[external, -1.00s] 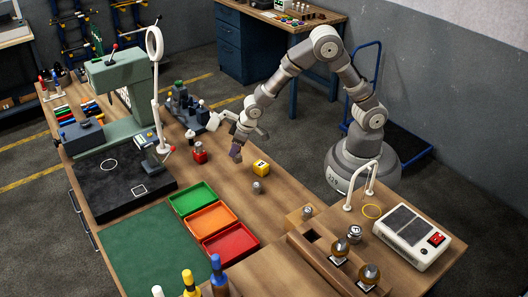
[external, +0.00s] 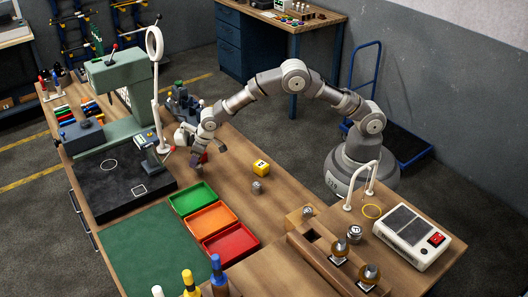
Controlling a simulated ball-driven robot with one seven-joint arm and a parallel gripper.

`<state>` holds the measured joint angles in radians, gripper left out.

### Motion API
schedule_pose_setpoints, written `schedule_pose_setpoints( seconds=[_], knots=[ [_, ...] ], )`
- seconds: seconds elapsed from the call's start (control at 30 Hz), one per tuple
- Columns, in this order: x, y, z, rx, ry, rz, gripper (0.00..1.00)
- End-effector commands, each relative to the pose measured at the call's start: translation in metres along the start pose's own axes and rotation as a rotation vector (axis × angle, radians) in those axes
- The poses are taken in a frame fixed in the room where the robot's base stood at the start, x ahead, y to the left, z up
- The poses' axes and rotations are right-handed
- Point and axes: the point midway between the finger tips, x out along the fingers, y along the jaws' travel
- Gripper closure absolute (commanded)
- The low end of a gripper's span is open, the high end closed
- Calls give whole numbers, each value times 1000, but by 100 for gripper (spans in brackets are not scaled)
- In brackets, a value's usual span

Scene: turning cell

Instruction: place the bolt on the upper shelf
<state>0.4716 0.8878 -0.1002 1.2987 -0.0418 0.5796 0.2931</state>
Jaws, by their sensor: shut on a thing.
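My gripper (external: 197,158) is over the bench, at the near side of the green machine's column. It points down and is shut on a small dark purplish piece (external: 197,164). The piece is too small to tell whether it is the bolt. A red block (external: 205,156) is right beside the gripper and mostly hidden by it; I cannot tell whether they touch. A small grey metal piece (external: 257,187) stands on the wood in front of a yellow block (external: 261,167). I cannot make out an upper shelf.
Green (external: 192,199), orange (external: 211,218) and red (external: 230,241) trays lie in a row on the bench. A white ring lamp (external: 155,44) rises left of my gripper. A dark fixture (external: 183,104) stands behind it. Bare wood (external: 228,168) lies right of my gripper.

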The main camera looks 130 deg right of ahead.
Motion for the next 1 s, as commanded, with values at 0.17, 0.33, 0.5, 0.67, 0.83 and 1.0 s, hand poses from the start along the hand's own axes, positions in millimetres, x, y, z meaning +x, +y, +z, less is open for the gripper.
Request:
schedule_pose_setpoints(
  seconds=[0.17, 0.33, 0.5, 0.67, 0.83, 1.0],
  knots=[
    [12, 0, 4, 0, 4, -1, 100],
    [12, 0, 4, 0, 4, -1, 100],
    [14, 0, 6, 0, 2, 0, 44],
    [14, 0, 6, 0, 2, 0, 34],
    [13, 0, 5, 0, 3, 0, 34],
    [-6, -1, 3, -1, 4, -1, 34]
  ],
)
